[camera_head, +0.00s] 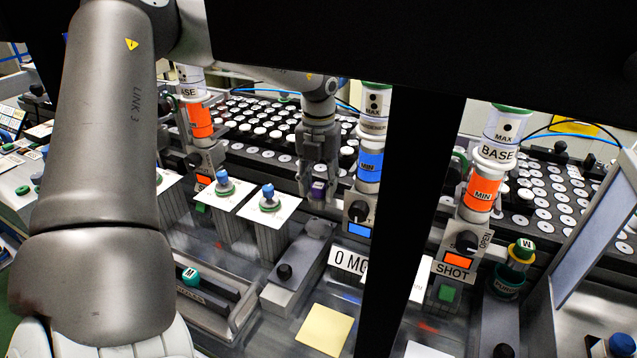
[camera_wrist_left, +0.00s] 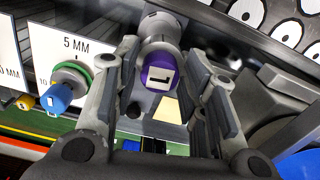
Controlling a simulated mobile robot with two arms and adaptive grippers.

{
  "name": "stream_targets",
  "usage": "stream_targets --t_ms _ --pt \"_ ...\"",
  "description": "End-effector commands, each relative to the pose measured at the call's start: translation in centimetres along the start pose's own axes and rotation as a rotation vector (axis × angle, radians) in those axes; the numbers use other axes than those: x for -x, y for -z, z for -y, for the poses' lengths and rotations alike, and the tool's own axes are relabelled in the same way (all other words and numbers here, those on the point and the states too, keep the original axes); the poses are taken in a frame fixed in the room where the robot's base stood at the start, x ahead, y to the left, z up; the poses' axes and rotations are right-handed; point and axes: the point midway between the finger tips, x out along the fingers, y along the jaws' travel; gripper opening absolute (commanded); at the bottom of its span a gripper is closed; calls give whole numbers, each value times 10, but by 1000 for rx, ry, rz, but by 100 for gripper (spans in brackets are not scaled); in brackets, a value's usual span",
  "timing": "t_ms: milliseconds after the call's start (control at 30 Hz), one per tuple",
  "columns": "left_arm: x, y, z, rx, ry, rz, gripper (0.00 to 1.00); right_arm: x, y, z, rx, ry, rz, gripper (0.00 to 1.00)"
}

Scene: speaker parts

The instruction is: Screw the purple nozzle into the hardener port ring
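The purple nozzle (camera_wrist_left: 163,72), marked 1, sits at the end of a grey round fitting (camera_wrist_left: 158,28) in the left wrist view. This fitting looks like the hardener port ring, but I cannot tell how deep the nozzle sits in it. In the head view the purple nozzle (camera_head: 318,190) shows below my left gripper (camera_head: 318,183), beside the blue-banded hardener column (camera_head: 370,165). In the wrist view my left gripper (camera_wrist_left: 163,85) has its fingers spread on both sides of the nozzle, with narrow gaps. My right gripper is not in view.
Blue nozzles with green rings stand on white-topped blocks (camera_head: 268,198) to the left. An orange-banded base column (camera_head: 482,190) stands to the right. A grey box with a black knob (camera_head: 285,271) and a yellow note (camera_head: 325,329) lie in front. A nozzles tray (camera_head: 245,314) is at lower left.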

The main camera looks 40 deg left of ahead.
Motion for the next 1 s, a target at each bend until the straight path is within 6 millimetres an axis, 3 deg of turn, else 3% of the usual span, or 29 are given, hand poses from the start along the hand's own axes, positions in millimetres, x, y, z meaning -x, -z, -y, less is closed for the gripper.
stream_targets --t_ms 167,700,1000 --pt "0 0 0 78 -2 0 39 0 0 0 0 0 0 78" --pt "0 0 0 873 -1 1 39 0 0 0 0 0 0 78" --pt "0 0 0 1053 0 0 39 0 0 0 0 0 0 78"
